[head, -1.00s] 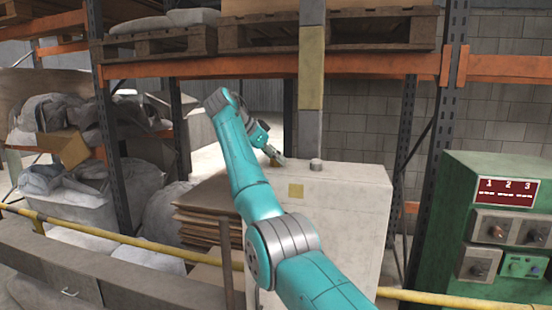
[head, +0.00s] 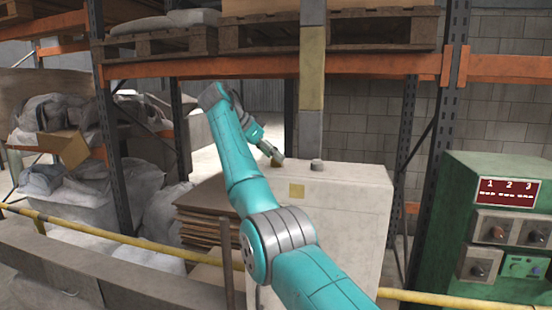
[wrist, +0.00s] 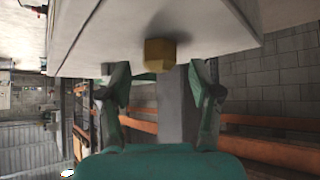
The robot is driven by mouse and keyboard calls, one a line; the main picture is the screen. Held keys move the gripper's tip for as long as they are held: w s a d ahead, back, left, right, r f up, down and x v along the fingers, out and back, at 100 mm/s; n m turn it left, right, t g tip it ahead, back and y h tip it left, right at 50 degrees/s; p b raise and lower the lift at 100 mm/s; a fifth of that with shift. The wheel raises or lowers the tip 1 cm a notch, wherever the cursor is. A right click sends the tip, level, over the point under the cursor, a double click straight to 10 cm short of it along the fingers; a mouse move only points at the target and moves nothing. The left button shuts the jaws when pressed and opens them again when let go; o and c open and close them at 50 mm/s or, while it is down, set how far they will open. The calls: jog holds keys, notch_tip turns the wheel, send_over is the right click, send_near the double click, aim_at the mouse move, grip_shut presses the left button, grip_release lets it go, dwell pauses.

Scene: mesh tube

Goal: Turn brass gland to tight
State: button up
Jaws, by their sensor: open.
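The brass gland (wrist: 160,54) is a yellowish, faceted block on a pale surface of the cabinet (wrist: 95,35), at upper centre in the wrist view. In the head view the gland (head: 278,163) is a small brass patch at the cabinet's left top edge, partly hidden by my gripper (head: 273,153). In the wrist view my gripper (wrist: 158,78) is open, with one finger to each side of the gland's line. The gland shows in the gap near the fingertips; neither finger visibly touches it. I cannot tell the exact depth between them.
A grey post (head: 311,80) rises behind. Stacked boards (head: 205,215) stand left, a green control panel (head: 500,235) right. A yellow rail (head: 110,240) crosses in front.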

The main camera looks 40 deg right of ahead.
jog(key=s+v, duration=0.1)
jog(key=v, duration=0.9)
jog(key=shift+w, duration=0.5)
